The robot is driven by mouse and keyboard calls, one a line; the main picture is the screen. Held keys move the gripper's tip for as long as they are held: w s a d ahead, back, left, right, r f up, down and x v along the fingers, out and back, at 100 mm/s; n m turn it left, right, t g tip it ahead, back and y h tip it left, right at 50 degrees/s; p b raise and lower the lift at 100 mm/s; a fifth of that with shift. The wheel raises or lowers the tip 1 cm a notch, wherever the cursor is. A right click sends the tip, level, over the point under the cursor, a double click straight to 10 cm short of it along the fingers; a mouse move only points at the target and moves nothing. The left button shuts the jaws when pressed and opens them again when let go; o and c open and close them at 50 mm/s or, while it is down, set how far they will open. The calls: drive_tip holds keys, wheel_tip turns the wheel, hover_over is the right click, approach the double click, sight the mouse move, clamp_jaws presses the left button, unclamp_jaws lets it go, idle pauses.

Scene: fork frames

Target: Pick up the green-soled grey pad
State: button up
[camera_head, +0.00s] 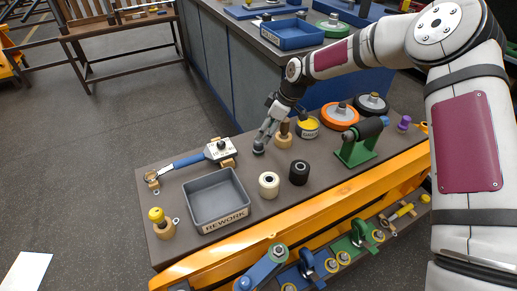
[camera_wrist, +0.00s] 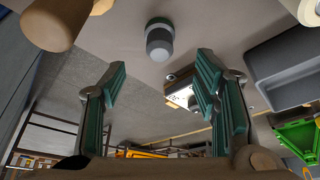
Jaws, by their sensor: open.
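A small grey pad with a dark green end (camera_wrist: 159,40) stands on the table in the wrist view, beyond my fingertips and roughly centred between them. In the head view a small dark piece (camera_head: 259,147), which looks like the same pad, sits right by my fingertips, partly hidden by them. My gripper (camera_wrist: 162,76) is open with nothing between its green-lined fingers. In the head view my gripper (camera_head: 267,133) points down at the table's back edge. I cannot tell whether a finger touches the pad.
A wooden post (camera_head: 284,138) stands close to the right of my gripper. A grey REWORK tray (camera_head: 194,217), a cream roll (camera_head: 268,191) and a black roll (camera_head: 299,177) stand nearer the front. A blue-handled tool (camera_head: 188,160) lies to the left. The table's left end is partly bare.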

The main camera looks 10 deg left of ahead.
sight(258, 144)
drive_tip(key=b+x, duration=0.1)
drive_tip(key=x, duration=0.7)
drive_tip(key=shift+w+f+b, duration=0.1)
drive_tip(key=shift+f+b, duration=0.25)
drive_tip(key=shift+b, duration=0.05)
drive_tip(key=c, duration=1.2)
